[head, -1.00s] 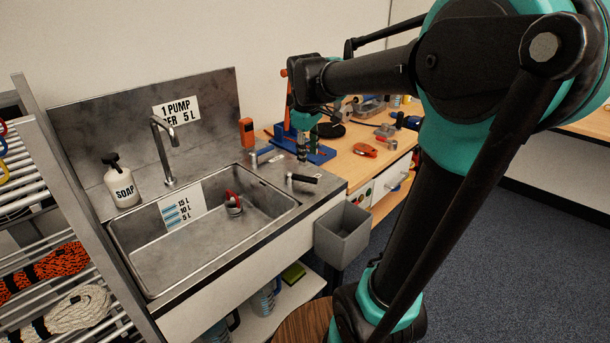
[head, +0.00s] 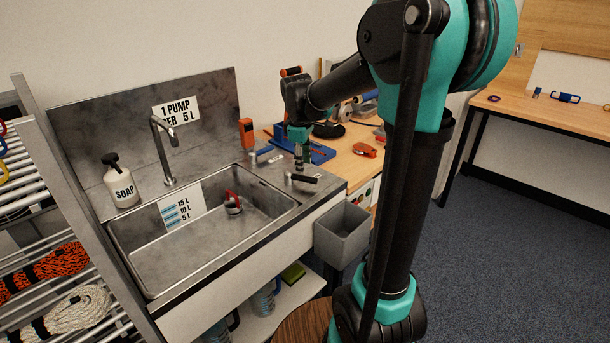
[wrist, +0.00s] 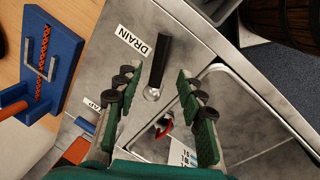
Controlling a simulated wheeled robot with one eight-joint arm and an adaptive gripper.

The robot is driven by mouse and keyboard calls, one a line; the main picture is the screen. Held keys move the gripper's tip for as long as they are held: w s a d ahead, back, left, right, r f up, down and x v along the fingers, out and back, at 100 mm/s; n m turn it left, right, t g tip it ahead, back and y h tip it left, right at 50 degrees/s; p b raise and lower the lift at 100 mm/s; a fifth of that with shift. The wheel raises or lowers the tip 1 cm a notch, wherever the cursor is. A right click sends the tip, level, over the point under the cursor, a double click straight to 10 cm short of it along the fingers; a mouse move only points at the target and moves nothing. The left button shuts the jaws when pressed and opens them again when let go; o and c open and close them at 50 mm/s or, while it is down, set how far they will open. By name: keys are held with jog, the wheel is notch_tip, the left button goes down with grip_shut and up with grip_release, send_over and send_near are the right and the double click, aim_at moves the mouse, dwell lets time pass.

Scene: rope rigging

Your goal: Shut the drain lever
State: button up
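The drain lever (head: 304,179) has a black handle on a silver pivot, on the steel counter right of the sink. In the wrist view the black handle (wrist: 160,60) lies beside a white DRAIN label (wrist: 133,41). My gripper (head: 299,162) is just above the lever, fingers pointing down. In the wrist view my gripper (wrist: 157,78) is open, with a finger on each side of the lever's line. Whether a finger touches the handle I cannot tell.
The sink basin (head: 150,262) holds a red-handled fitting (head: 233,203). A tap (head: 162,150) and a soap bottle (head: 121,182) stand behind. A blue tray (head: 318,153) is close behind my gripper. A grey bin (head: 342,235) hangs at the counter's front right.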

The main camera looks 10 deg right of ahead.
aim_at(305, 177)
jog(key=shift+w+d+f, duration=0.1)
jog(key=shift+w+f, duration=0.05)
jog(key=shift+f, duration=0.75)
jog(key=shift+w+d+f, duration=0.1)
jog(key=shift+w+f, duration=0.05)
jog(key=shift+f, duration=0.75)
jog(key=shift+w+d+f, duration=0.1)
jog(key=shift+w+f, duration=0.05)
jog(key=shift+f, duration=0.75)
jog(key=shift+c, duration=0.2)
grip_shut()
